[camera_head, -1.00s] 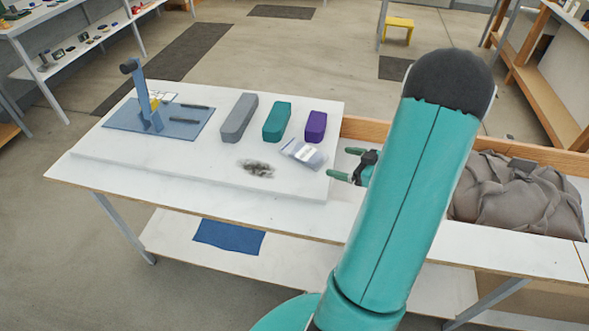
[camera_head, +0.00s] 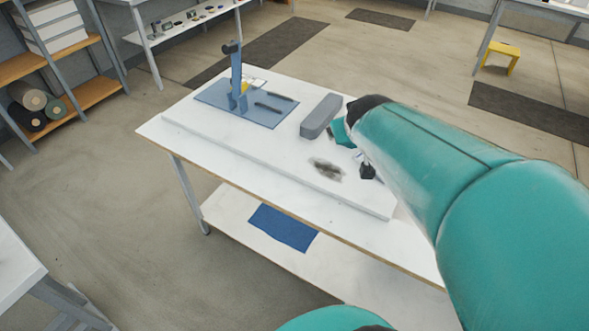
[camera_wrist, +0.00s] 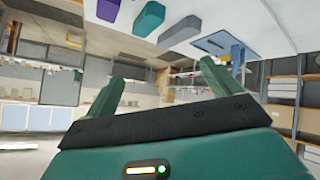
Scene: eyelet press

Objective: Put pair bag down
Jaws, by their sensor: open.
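My gripper (camera_wrist: 162,80) is open in the wrist view, with nothing between its two green fingers. In the head view my arm covers most of it; only a small dark part shows over the right side of the table. The pair bag, a clear bag with a white label in the earlier head view, lay on the white table (camera_head: 250,128) beside the teal and purple blocks. Now my arm hides all or nearly all of it in the head view. I cannot make it out in the wrist view.
On the table stand a blue press (camera_head: 240,90), a grey block (camera_head: 321,116) and a partly hidden teal block (camera_head: 341,132). A purple block (camera_wrist: 108,10) shows in the wrist view. The table's front left is clear.

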